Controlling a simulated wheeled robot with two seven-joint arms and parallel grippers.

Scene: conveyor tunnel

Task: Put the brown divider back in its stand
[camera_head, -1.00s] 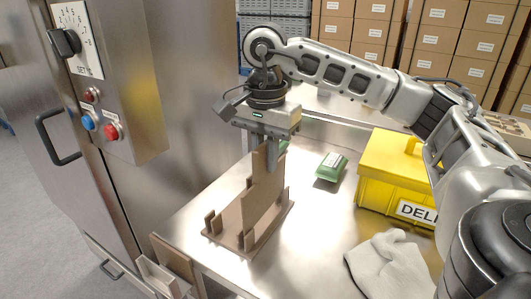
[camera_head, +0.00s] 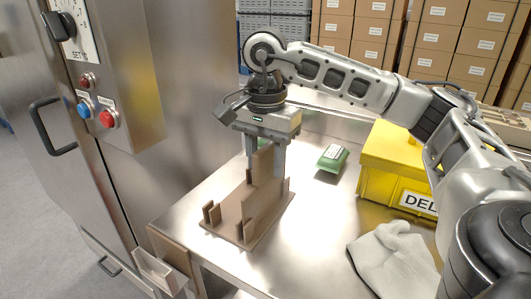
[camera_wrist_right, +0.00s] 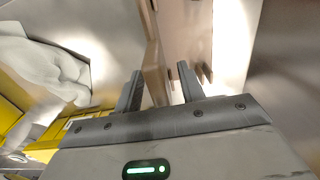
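The brown divider (camera_head: 264,196) stands upright in its brown stand (camera_head: 222,228) on the steel table, along the row between the stand's short uprights. Its taller rear part rises between the fingers of my right gripper (camera_head: 265,158). The fingers are spread, one on each side of the divider, with visible gaps. In the right wrist view the right gripper (camera_wrist_right: 158,88) also shows open, with a thin brown edge between its fingers. The divider's lower edge is partly hidden by the stand's uprights. My left gripper is out of view.
A green packet (camera_head: 332,158) lies right of the stand. A yellow bin (camera_head: 385,185) and a pale glove (camera_head: 393,262) are farther right. A steel cabinet (camera_head: 185,80) with buttons closes off the left. A small holder (camera_head: 160,270) hangs at the table's front left edge.

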